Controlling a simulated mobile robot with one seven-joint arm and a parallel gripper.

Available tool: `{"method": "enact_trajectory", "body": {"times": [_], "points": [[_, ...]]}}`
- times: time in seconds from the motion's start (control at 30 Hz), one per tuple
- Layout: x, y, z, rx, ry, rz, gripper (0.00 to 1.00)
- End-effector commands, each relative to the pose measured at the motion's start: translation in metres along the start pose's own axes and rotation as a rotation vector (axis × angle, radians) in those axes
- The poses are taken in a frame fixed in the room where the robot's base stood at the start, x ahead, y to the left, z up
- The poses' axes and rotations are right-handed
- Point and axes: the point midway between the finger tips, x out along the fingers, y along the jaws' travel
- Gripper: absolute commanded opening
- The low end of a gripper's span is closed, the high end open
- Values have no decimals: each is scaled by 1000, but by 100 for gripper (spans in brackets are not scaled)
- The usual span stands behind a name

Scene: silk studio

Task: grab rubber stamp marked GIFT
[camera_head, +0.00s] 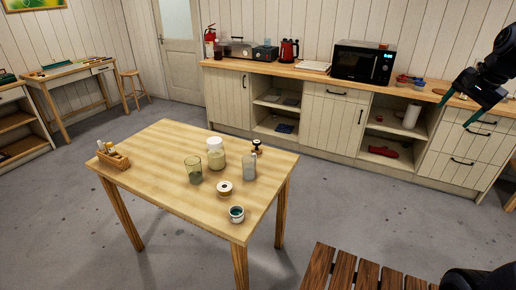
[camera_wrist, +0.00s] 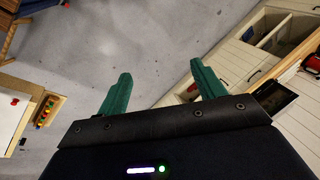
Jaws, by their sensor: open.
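A small stamp-like object with a dark knob and pale collar (camera_head: 257,146) stands on the wooden table (camera_head: 150,140), near its right back edge. Any GIFT marking is too small to read. A wooden rack (camera_head: 114,159) with several small upright items sits at the table's left end; I cannot tell whether these are stamps. My gripper (camera_head: 458,108) is at the upper right of the head view, in front of the counter and far from the table. In the wrist view, my gripper (camera_wrist: 161,69) has its teal fingers wide apart with nothing between them.
The table also holds a green glass (camera_head: 193,170), a white-lidded jar (camera_head: 216,154), a grey bottle (camera_head: 249,167), a spool (camera_head: 224,188) and a small teal-filled pot (camera_head: 236,214). A slatted bench (camera_head: 345,270) stands at front. Grey floor lies open between table and counter (camera_head: 300,73).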

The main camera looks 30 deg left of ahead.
Motion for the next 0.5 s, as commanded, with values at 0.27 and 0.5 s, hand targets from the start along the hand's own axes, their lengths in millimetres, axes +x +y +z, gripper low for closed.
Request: {"method": "enact_trajectory", "body": {"times": [0.27, 0.5], "points": [[38, -84, -38, 243, -74, -11, 68], [81, -157, -58, 451, -121, 2, 68]]}}
